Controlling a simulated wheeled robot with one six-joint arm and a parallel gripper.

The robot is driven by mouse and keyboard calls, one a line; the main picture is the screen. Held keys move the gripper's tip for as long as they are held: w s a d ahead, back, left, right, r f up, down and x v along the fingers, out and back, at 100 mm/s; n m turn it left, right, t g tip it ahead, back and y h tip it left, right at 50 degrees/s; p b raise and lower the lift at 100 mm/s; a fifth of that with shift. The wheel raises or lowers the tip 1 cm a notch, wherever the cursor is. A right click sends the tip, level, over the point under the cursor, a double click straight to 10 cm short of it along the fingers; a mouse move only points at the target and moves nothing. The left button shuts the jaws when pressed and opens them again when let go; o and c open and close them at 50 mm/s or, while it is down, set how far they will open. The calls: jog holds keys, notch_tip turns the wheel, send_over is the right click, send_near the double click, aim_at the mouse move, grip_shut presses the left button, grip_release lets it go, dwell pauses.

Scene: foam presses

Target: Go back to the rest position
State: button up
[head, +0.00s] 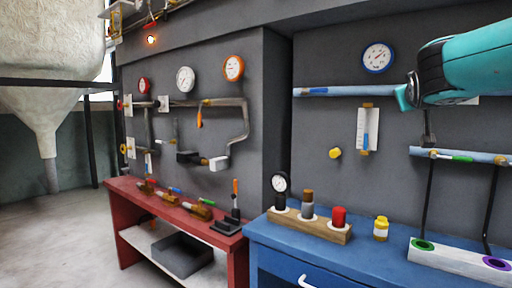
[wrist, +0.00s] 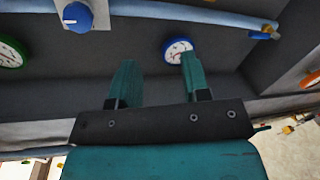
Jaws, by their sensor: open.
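My gripper (wrist: 158,82) shows in the wrist view with two teal fingers spread apart and nothing between them. In the head view my teal arm enters from the upper right, and the gripper end (head: 404,98) is in front of the dark wall panel, close to the light blue pipe and below and right of the blue-rimmed gauge (head: 378,57). The fingertips are only partly seen there.
A blue bench (head: 345,262) holds a wooden block (head: 325,228) with several items, a yellow bottle (head: 381,229) and a white strip with green and purple rings (head: 460,262). A red bench (head: 125,187) stands left. Pipes (head: 340,92) run along the wall. Open floor lies at the far left.

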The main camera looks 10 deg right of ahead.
jog(key=s+a+f+n+g+y, duration=0.1)
jog(key=a+f+g+y, duration=0.3)
jog(key=f, duration=1)
jog(key=s+a+f+n+g+y, duration=0.1)
jog(key=s+a+f+g+y, duration=0.1)
jog(key=s+a+f, duration=0.35)
jog(key=s+a+f+g+y, duration=0.25)
jog(key=s+f, duration=0.35)
jog(key=f, duration=0.3)
jog(key=s+a+f+n+g+y, duration=0.1)
jog(key=s+a+f+g, duration=0.25)
jog(key=s+f, duration=0.35)
jog(key=s+a+r+n+g+y+p, duration=0.2)
jog(key=s+a+r+n+y+p, duration=0.2)
jog(key=s+a+r+n+p, duration=0.3)
jog(key=s+a+r+p, duration=0.1)
jog(key=s+a+r, duration=0.3)
jog(key=a+r, duration=0.3)
jog(key=shift+s+a+r+y, duration=0.2)
jog(key=shift+s+a+y, duration=0.2)
jog(key=shift+a, duration=0.55)
jog(key=shift+d, duration=0.1)
